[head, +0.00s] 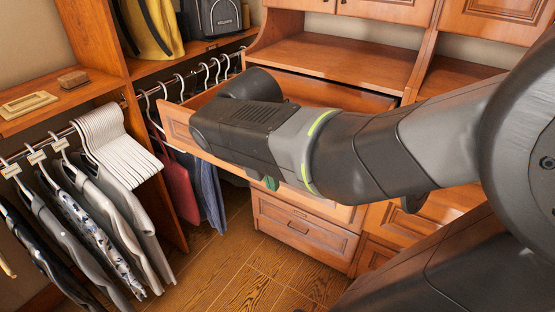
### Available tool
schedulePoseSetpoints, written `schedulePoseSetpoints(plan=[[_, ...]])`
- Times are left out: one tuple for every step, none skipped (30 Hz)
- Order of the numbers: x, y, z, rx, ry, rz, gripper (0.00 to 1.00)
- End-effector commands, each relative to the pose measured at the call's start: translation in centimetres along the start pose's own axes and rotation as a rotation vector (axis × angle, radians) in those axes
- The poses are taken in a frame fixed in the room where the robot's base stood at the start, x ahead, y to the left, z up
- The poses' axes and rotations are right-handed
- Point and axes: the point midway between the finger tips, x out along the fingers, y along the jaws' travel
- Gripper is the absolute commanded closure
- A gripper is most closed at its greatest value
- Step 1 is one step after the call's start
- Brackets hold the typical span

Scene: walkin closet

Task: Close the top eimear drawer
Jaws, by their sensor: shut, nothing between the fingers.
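The top drawer of the wooden dresser stands pulled out. The left part of its front panel (178,128) shows left of my arm, well out from the cabinet. Part of its inside shows behind the arm, below the wooden shelf top. My arm reaches in from the right and crosses in front of the drawer, hiding most of its front and handle. The fingers of my gripper are hidden behind my wrist, so contact with the drawer cannot be seen. A small green piece (271,183) shows just under the wrist; I cannot tell what it is.
Lower drawer fronts (304,227) appear shut. Hanging clothes (95,215) and white hangers (115,140) fill the left. A red garment (180,188) and blue trousers (210,195) hang close to the open drawer. The wooden floor (235,275) in front is clear.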

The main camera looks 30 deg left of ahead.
Motion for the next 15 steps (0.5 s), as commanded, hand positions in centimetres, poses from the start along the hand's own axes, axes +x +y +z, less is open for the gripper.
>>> schedulePoseSetpoints(plan=[[1.4, -0.1, 0.0, 0.001, 0.002, -0.006, 1.0], [2.1, -0.1, 0.0, 0.001, 0.001, -0.005, 1.0], [2.2, -0.1, 0.4, 0.004, 0.001, -0.003, 1.0], [2.1, 0.0, 0.9, 0.004, 0.0, -0.001, 1.0], [2.1, 0.0, 1.3, 0.006, 0.0, -0.001, 1.0], [2.3, 0.0, 1.7, 0.004, 0.0, -0.001, 1.0], [2.3, 0.0, 2.0, 0.005, 0.0, -0.001, 1.0], [2.4, 0.0, 2.3, 0.004, 0.0, -0.001, 1.0], [2.5, 0.0, 2.7, 0.003, 0.0, -0.001, 1.0], [2.5, 0.0, 2.9, 0.004, 0.001, -0.001, 1.0], [2.6, 0.0, 3.1, 0.003, 0.001, -0.001, 1.0], [2.7, 0.0, 3.4, 0.002, 0.001, -0.001, 1.0], [2.7, 0.0, 3.5, 0.002, 0.001, -0.001, 1.0], [2.7, 0.0, 3.6, 0.002, 0.0, 0.0, 1.0], [2.8, 0.0, 3.8, 0.002, 0.0, 0.0, 1.0]])
